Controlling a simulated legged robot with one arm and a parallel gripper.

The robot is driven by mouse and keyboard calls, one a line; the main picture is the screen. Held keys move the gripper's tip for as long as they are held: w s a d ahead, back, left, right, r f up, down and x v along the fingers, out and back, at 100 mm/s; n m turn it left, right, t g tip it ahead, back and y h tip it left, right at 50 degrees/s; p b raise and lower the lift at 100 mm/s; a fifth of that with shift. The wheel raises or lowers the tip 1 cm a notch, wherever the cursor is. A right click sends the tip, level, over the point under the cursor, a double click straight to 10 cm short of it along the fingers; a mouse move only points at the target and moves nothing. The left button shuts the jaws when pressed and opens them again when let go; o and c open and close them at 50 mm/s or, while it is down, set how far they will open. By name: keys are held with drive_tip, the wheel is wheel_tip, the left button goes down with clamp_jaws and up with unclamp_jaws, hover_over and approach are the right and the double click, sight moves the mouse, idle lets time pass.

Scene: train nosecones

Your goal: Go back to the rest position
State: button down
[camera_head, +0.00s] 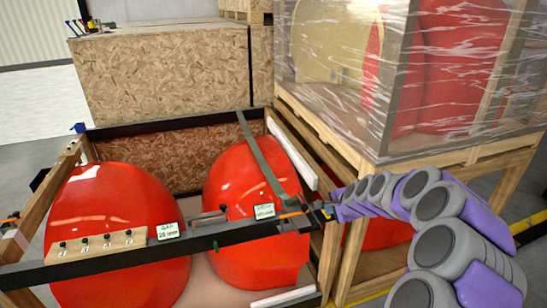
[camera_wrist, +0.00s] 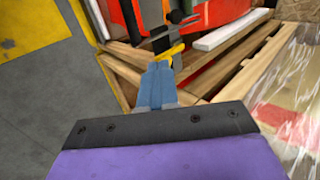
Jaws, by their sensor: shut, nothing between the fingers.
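My arm reaches in from the right in the head view, and my gripper (camera_head: 328,211) is at the right end of the dark crossbar (camera_head: 240,233). The gripper is small there and partly hard to make out. In the wrist view my gripper (camera_wrist: 158,68) is shut and empty, its blue-grey fingers together. A yellow piece (camera_wrist: 171,52) lies just beyond the fingertips; I cannot tell whether they touch.
Two red nosecones (camera_head: 115,205) and (camera_head: 235,170) sit in an open wooden crate with a chipboard back (camera_head: 165,160). A plastic-wrapped crate (camera_head: 340,90) stands on a wooden frame at right. A chipboard box (camera_head: 160,75) is behind. Grey floor (camera_wrist: 45,110) is clear at left in the wrist view.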

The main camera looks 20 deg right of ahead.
drive_tip(key=s+a+r+n+g+y, duration=0.1)
drive_tip(key=s+a+r+n+g, duration=0.15)
drive_tip(key=s+a+n, duration=0.55)
drive_tip(key=s+a+r+n+g+y, duration=0.15)
drive_tip(key=s+a+r, duration=0.35)
drive_tip(key=a, duration=0.6)
drive_tip(key=s+a+n+g+h, duration=0.1)
drive_tip(key=s+a+n+g, duration=0.1)
drive_tip(key=s, duration=1.3)
drive_tip(key=s+a+n+g+h, duration=0.2)
drive_tip(key=s+n+g, duration=0.2)
drive_tip(key=s, duration=1.2)
drive_tip(key=shift+f+n, duration=0.4)
drive_tip(key=shift+n, duration=0.55)
